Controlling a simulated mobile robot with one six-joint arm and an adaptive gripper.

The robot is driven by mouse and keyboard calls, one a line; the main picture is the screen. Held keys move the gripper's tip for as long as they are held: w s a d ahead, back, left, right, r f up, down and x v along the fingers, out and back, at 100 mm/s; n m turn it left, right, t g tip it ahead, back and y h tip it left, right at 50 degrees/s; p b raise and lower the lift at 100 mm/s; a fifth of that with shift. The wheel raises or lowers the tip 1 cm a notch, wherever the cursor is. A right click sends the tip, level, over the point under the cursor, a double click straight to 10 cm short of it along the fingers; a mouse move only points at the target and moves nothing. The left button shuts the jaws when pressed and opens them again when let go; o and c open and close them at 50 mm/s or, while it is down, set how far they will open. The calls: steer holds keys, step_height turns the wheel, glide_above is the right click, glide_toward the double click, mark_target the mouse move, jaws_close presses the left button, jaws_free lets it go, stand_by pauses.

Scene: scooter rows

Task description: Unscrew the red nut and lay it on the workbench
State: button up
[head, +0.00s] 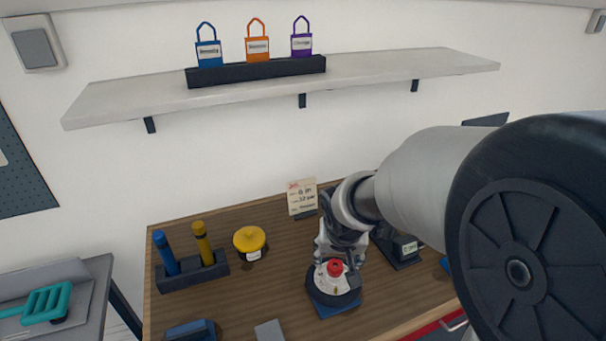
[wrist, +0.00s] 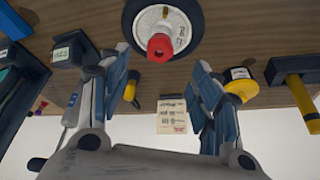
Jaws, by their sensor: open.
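The red nut (head: 334,268) sits at the centre of a round dark fixture (head: 318,294) with a pale top face, on the workbench (head: 222,305). My gripper (head: 338,252) is right above and behind the nut, pointing down at the fixture. In the wrist view, the red nut (wrist: 160,48) lies between the lines of the two open fingers, near their tips. The fingers of my gripper (wrist: 162,62) are spread wide with nothing between them. I cannot tell whether either finger touches the fixture. The threads under the nut are hidden.
A yellow-lidded pot (head: 249,240) and a holder with blue and yellow cylinders (head: 192,272) stand left of the fixture. A note card (head: 302,197) stands behind. A dark labelled block (head: 400,250) is at the right. Bare wood lies between the pot and fixture.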

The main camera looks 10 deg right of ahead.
mark_target(333, 267)
steer(key=b+x, duration=0.2)
steer(key=x, duration=0.6)
steer(key=shift+w+f, duration=0.1)
steer(key=shift+f, duration=0.15)
steer(key=shift+c, duration=0.3)
steer(key=c, duration=1.1)
steer(key=shift+r, duration=0.1)
steer(key=shift+n+y+p, duration=0.3)
steer(key=shift+n+p, duration=0.4)
steer(key=shift+p, duration=1.3)
steer(key=shift+w+r+n+p, duration=0.15)
steer(key=shift+n+p, duration=0.25)
steer(key=shift+p, duration=2.1)
steer(key=shift+n+y+p, duration=0.6)
steer(key=shift+n+p, duration=0.4)
steer(key=shift+p, duration=4)
steer(key=shift+n+y+p, duration=0.6)
steer(key=shift+n+p, duration=1.1)
steer(key=shift+p, duration=1.4)
